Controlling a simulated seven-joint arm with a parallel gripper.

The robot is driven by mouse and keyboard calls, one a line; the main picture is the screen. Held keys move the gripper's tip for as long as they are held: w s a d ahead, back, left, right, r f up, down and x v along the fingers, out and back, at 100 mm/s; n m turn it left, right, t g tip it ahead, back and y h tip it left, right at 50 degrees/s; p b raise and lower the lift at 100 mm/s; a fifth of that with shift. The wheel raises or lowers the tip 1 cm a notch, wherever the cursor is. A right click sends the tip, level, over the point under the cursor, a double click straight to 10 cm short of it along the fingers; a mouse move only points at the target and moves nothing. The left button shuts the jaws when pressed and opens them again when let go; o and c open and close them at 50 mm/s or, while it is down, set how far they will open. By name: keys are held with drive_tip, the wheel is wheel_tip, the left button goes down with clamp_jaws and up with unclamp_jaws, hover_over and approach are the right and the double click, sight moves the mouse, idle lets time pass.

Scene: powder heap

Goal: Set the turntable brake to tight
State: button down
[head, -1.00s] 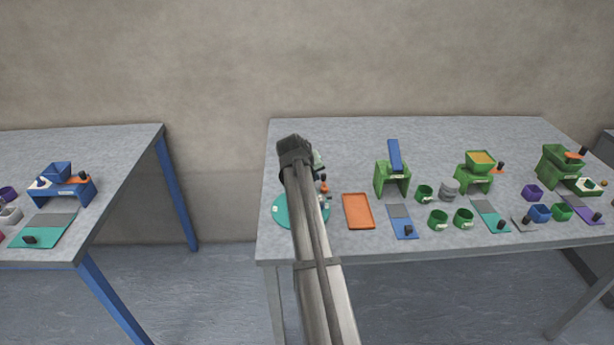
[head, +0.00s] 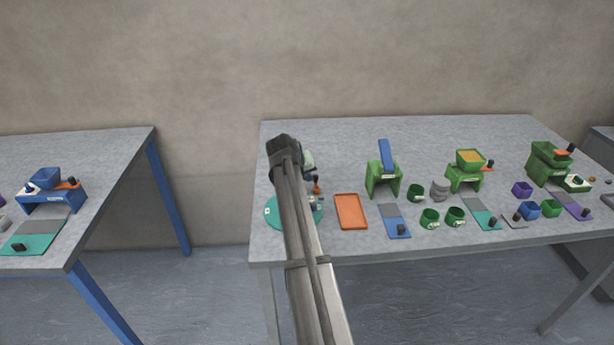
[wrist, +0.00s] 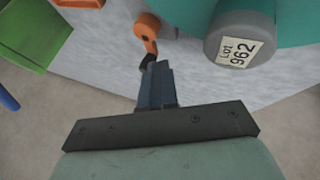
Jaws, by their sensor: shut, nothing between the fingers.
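The teal turntable (head: 275,213) is a round disc at the left end of the right-hand table, partly covered by my arm; it also shows at the top right of the wrist view (wrist: 295,30). An orange brake lever (wrist: 148,30) with a black tip (wrist: 146,62) sits beside the turntable, and some orange shows next to my arm in the head view (head: 316,186). My gripper (wrist: 158,68) is shut and empty. Its fingertips are right beside the lever's black tip; I cannot tell whether they touch. In the head view my arm hides the fingers.
A grey cup labelled "Lot 962" (wrist: 226,38) is close to the right of my fingers, at the turntable. An orange tray (head: 350,212) lies to the right, then a green stand with a blue chute (head: 385,175). Green cups (head: 430,218) and other devices stand further right.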

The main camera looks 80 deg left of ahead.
sight(317, 176)
drive_tip(key=shift+a, duration=0.1)
drive_tip(key=m, duration=0.1)
drive_tip(key=m+t+h, duration=0.1)
drive_tip(key=a+m, duration=0.1)
drive_tip(key=shift+w+m+t+h, duration=0.3)
drive_tip(key=shift+w, duration=0.05)
drive_tip(key=m+h, duration=0.1)
drive_tip(key=w+m+h, duration=0.1)
drive_tip(key=m, duration=0.1)
drive_tip(key=m+t, duration=0.1)
drive_tip(key=shift+w+a+m+h, duration=0.15)
drive_tip(key=shift+a+m+h, duration=0.15)
drive_tip(key=shift+h, duration=0.1)
drive_tip(key=shift+w+d, duration=0.15)
drive_tip(key=shift+d, duration=0.05)
drive_tip(key=shift+w, duration=0.75)
drive_tip(key=shift+s+d, duration=0.15)
drive_tip(key=shift+d, duration=0.05)
drive_tip(key=shift+s+d, duration=0.3)
drive_tip(key=shift+d, duration=0.25)
